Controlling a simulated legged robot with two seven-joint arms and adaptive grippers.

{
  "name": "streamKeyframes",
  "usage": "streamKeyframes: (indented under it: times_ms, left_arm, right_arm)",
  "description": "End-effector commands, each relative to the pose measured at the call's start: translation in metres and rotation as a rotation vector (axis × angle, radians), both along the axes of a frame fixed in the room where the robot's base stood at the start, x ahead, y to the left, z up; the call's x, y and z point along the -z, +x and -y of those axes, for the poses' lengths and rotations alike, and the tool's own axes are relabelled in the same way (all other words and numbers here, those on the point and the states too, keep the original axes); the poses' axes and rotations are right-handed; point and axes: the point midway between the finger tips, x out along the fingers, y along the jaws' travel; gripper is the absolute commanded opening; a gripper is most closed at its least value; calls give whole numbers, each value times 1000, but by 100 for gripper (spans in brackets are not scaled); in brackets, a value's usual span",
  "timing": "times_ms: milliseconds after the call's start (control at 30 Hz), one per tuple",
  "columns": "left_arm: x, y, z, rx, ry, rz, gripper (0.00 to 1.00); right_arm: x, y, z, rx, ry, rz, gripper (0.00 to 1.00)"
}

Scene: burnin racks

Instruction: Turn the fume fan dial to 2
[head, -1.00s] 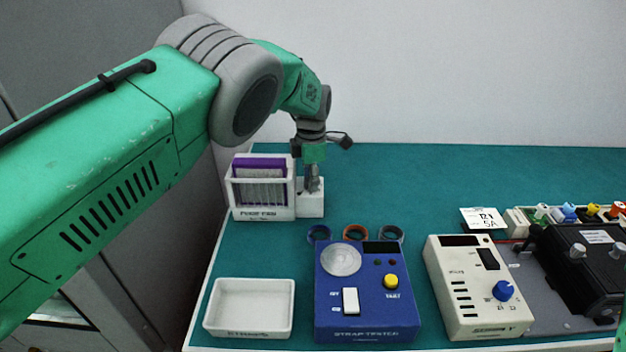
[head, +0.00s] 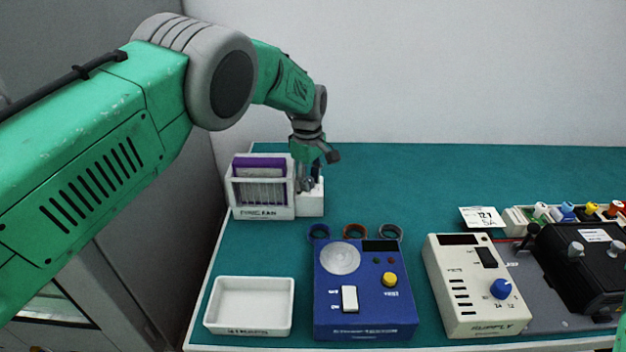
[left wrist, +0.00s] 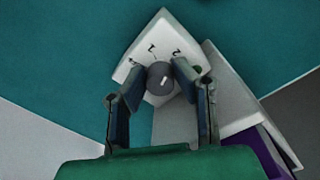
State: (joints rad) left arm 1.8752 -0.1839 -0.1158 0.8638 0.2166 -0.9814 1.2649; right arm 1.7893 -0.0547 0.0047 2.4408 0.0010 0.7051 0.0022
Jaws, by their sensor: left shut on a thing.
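The fume fan (head: 262,213) is a white box with a purple-edged filter at the back left of the bench. Its white dial panel (head: 312,206) adjoins it on the right. In the left wrist view the dial (left wrist: 159,79) is a round dark grey knob with a short light mark. The figures 1 and 2 are printed on the panel (left wrist: 150,38) beyond it. The exact number the mark points at is hard to tell. My left gripper (head: 307,185) is over the panel, its fingers (left wrist: 160,72) closed on both sides of the dial.
A white tray (head: 249,331), a blue strap tester (head: 365,310) and a cream supply unit (head: 462,300) stand along the front. Coloured rings (head: 355,231) lie behind the tester. A black device (head: 580,265) is at right. The back centre is clear.

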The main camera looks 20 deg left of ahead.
Motion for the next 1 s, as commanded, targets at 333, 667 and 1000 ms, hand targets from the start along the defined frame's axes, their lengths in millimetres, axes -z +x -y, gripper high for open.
streamKeyframes:
  times_ms: [333, 667, 1000]
  left_arm:
    - [-1, 4, -8, 127, 11, 10, 0]
    - [-2, 5, -7, 149, 11, 12, 0]
    - [-2, 4, -5, 149, 10, 11, 44]
  right_arm:
    - [0, 0, 0, 0, 0, 0, 50]
    - [0, 0, 0, 0, 0, 0, 50]
    - [0, 0, 0, 0, 0, 0, 50]
